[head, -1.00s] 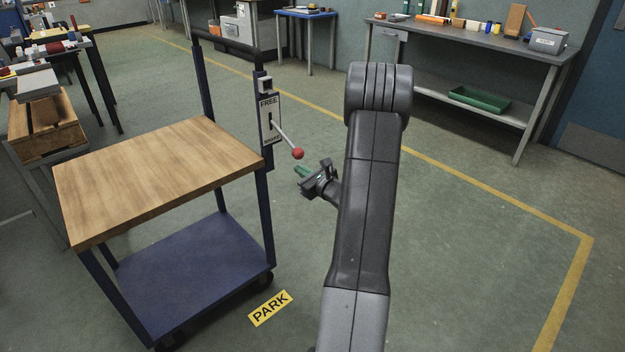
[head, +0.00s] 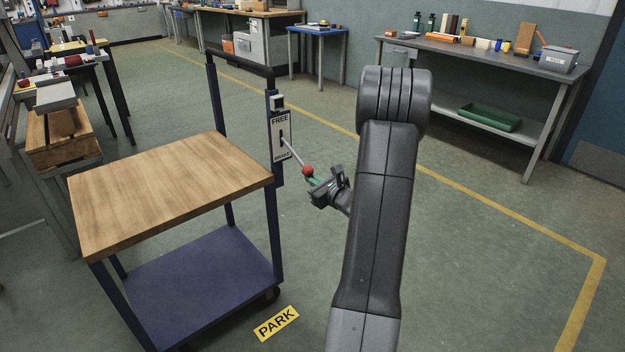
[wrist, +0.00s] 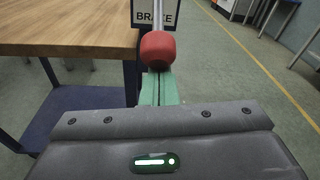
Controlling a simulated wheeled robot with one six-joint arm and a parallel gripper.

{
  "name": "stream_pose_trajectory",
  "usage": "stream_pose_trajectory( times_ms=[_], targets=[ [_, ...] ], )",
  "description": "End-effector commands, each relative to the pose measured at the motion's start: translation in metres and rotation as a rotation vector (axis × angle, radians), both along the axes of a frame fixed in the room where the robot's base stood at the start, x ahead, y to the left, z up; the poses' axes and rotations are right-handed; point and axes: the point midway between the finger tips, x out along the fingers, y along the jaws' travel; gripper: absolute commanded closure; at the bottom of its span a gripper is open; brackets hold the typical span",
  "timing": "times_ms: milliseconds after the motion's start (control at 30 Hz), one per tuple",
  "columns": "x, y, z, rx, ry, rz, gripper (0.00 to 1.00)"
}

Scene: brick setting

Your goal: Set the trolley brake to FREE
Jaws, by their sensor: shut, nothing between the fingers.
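The trolley (head: 170,185) has a wooden top and a blue lower shelf. A brake plate (head: 281,137) on its right post reads FREE at the top and BRAKE at the bottom. The brake lever (head: 296,154) slants down and right from the plate, toward the BRAKE end, and ends in a red knob (head: 307,170). The knob also shows in the wrist view (wrist: 158,47). My gripper (head: 315,181) is shut, with its green fingertips (wrist: 158,88) right at the near underside of the knob. I cannot tell whether they touch it.
A yellow PARK sign (head: 276,323) lies on the floor by the trolley. A workbench (head: 480,60) with bottles and boxes stands at the back right. The floor right of the trolley is open, crossed by a yellow line (head: 490,208).

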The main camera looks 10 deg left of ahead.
Motion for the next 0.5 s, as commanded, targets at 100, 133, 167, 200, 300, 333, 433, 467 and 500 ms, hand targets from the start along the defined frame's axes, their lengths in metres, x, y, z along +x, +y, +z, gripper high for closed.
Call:
stream_pose_trajectory(
  times_ms=[100, 133, 167, 200, 300, 333, 433, 467, 500],
  targets=[
    [-0.001, -0.001, 0.005, -0.014, 0.011, 0.000, 1.00],
    [-0.001, -0.001, 0.005, -0.016, 0.013, -0.001, 1.00],
    [-0.001, -0.001, 0.006, -0.017, 0.014, 0.000, 1.00],
    [-0.001, -0.002, 0.006, -0.020, 0.016, -0.001, 1.00],
    [-0.002, -0.002, 0.008, -0.028, 0.022, 0.000, 1.00],
    [-0.002, -0.002, 0.009, -0.032, 0.024, 0.000, 1.00],
    [-0.002, -0.003, 0.013, -0.046, 0.034, 0.000, 1.00],
    [-0.003, -0.004, 0.014, -0.050, 0.038, 0.000, 1.00],
    [-0.003, -0.004, 0.017, -0.058, 0.043, 0.000, 1.00]
  ],
)
